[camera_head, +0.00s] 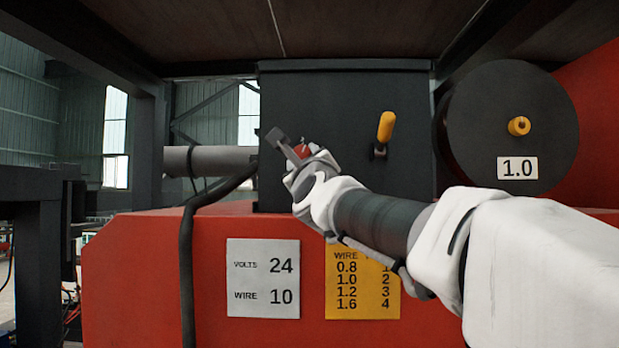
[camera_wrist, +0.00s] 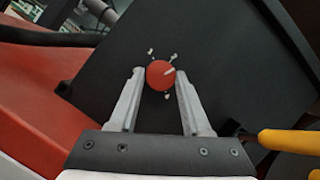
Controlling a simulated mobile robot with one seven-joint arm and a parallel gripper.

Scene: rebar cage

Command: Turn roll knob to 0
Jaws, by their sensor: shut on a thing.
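The roll knob (camera_wrist: 155,79) is a round red knob on the dark panel in the wrist view. A pale pointer line on it points to the upper right of that picture. Several small white marks surround it, too small to read. My gripper (camera_wrist: 160,76) has one finger on each side of the knob and is shut on it. In the head view my gripper (camera_head: 287,147) is at the left part of the dark box (camera_head: 335,100). A bit of red shows beside it there, but I cannot tell whether it is the knob.
A yellow lever (camera_head: 386,126) sticks out of the box, right of my gripper; it also shows in the wrist view (camera_wrist: 290,140). A spool (camera_head: 485,115) is labelled 1.0. A white plate (camera_head: 263,280) reads volts 24, wire 10. A yellow chart (camera_head: 340,300) pairs 1.0 with 2.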

